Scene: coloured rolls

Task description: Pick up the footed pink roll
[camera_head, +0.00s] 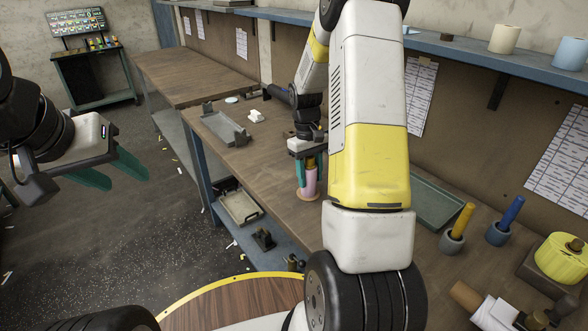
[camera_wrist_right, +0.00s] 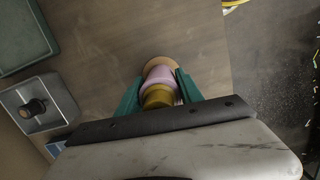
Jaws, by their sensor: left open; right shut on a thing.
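The footed pink roll (camera_head: 310,181) stands upright on the workbench in the head view, with a tan foot at its bottom and a yellow part at its top. It also shows in the right wrist view (camera_wrist_right: 159,75), between the green fingers. My right gripper (camera_head: 308,160) is shut on the roll from above; its fingers (camera_wrist_right: 160,92) lie on both sides of it. The foot looks to be on or just above the bench; I cannot tell which. My left gripper (camera_head: 118,172) is open and empty, out over the floor at the left.
The workbench (camera_head: 262,170) holds a grey tray (camera_head: 222,127) behind the roll. A shelf (camera_head: 465,51) runs along the wall.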

